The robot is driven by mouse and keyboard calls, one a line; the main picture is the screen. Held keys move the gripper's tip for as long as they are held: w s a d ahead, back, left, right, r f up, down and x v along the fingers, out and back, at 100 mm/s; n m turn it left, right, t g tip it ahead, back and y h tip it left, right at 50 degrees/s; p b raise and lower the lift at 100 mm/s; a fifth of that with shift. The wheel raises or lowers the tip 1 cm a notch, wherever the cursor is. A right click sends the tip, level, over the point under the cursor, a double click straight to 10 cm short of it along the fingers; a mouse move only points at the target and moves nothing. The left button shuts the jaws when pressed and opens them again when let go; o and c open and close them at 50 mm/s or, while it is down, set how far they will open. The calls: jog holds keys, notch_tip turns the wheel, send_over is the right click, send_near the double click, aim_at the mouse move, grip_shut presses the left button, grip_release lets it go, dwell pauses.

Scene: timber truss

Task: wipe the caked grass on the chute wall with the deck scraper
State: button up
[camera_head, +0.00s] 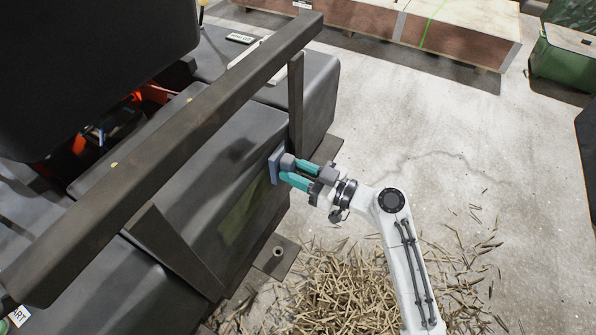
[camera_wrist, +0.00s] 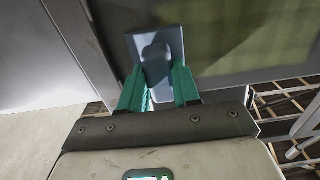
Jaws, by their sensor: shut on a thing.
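The deck scraper (camera_head: 275,164) is a blue-grey block with a flat plate and a grey grip. My gripper (camera_head: 302,173) has teal fingers shut on that grip. The plate faces the dark grey chute wall (camera_head: 185,185) near its right end; I cannot tell whether it touches. The caked grass (camera_head: 240,213) is a dull green patch on the wall, below and left of the scraper. In the wrist view the scraper (camera_wrist: 155,52) stands ahead of my gripper (camera_wrist: 158,86), and the green patch (camera_wrist: 245,42) spreads right of it, partly hidden behind the plate.
A dark rail (camera_head: 165,150) crosses above the wall, with an upright post (camera_head: 296,100) close to the scraper. Wood-like pieces (camera_head: 345,285) lie heaped on the floor below. Plywood crates (camera_head: 450,35) and a green box (camera_head: 565,60) stand at the back. The right-hand floor is mostly clear.

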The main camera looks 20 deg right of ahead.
jog(key=shift+a, duration=0.15)
jog(key=shift+s+a, duration=1)
jog(key=shift+a, duration=0.4)
jog(key=shift+s+a, duration=1)
jog(key=shift+a, duration=0.35)
jog(key=shift+s+a, duration=1)
jog(key=shift+a, duration=0.4)
jog(key=shift+s+a, duration=0.55)
jog(key=shift+a, duration=0.3)
jog(key=shift+s+a, duration=0.5)
jog(key=shift+a, duration=0.3)
jog(key=shift+s+a, duration=1)
jog(key=shift+a, duration=0.25)
jog(key=shift+s+a, duration=1)
jog(key=shift+a, duration=0.25)
jog(key=shift+w, duration=0.1)
